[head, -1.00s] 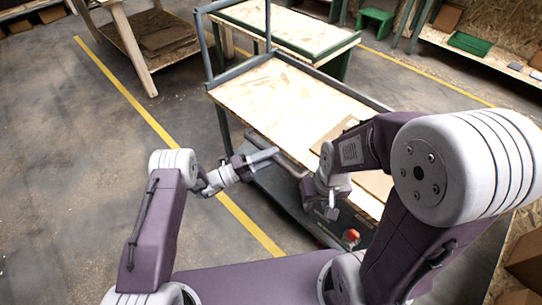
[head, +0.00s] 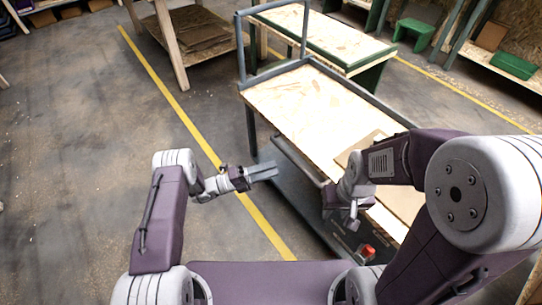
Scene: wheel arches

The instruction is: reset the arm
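My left gripper (head: 263,172) points right, held in front of the near left side of a grey-framed trolley (head: 292,98) with a wooden top. Its two fingers lie close together in the picture, and no object shows between them. My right gripper (head: 353,216) hangs pointing down by the trolley's near long edge, with no object visible in it. The gap between its fingers is too small to make out. My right arm is bent, and its large white joint fills the right side of the view.
A flat brown cardboard piece (head: 398,196) lies on the trolley top, partly hidden by my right arm. A green-edged table (head: 325,38) stands behind the trolley. A yellow floor line (head: 185,117) runs along the left.

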